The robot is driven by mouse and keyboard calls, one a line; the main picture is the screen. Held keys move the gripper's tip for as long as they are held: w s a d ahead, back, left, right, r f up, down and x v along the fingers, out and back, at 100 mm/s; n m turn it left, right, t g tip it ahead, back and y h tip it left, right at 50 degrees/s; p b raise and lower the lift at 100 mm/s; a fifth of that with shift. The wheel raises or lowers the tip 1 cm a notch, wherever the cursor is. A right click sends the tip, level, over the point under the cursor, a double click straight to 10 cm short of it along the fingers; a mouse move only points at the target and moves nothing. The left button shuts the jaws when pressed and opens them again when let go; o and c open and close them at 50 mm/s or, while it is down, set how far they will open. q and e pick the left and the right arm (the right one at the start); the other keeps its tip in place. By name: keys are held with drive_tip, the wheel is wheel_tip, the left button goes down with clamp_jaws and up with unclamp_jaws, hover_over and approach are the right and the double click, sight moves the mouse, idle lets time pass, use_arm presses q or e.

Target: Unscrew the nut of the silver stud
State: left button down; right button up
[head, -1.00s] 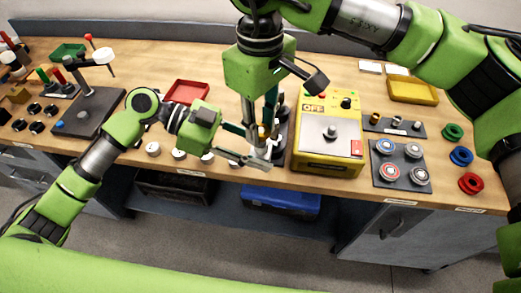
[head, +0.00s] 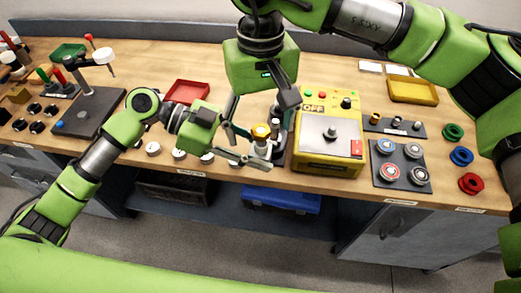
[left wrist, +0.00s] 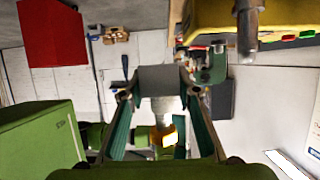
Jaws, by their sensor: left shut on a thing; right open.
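The silver stud (head: 262,149) stands upright near the bench's front edge, with the gold-yellow nut (head: 261,131) at its top. In the left wrist view the pale stud (left wrist: 162,106) lies between a grey block (left wrist: 160,78) and the yellow nut (left wrist: 168,136). My left gripper (head: 262,161) is shut on the stud's lower part; in its wrist view, its fingertips are on either side of the grey block. My right gripper (head: 256,132) points down from above, open, with its fingers spread apart on either side of the nut. Whether either finger touches the nut cannot be told.
A yellow box marked OFF (head: 326,160) stands close on the right. Dark upright parts stand just behind the stud, partly hidden. A red tray (head: 187,92) lies behind left. White round pieces (head: 153,149) line the front edge. A grey plate with round knobs (head: 402,177) lies farther right.

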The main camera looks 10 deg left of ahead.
use_arm(q)
drive_tip(key=shift+r, duration=0.1)
use_arm(e)
drive_tip(key=m, duration=0.4)
drive_tip(key=shift+m, duration=0.4)
drive_tip(key=m, duration=0.4)
drive_tip(key=shift+m, duration=0.3)
drive_tip(key=m, duration=0.4)
drive_tip(key=shift+m, duration=0.4)
drive_tip(key=m, duration=0.3)
drive_tip(key=shift+m, duration=0.4)
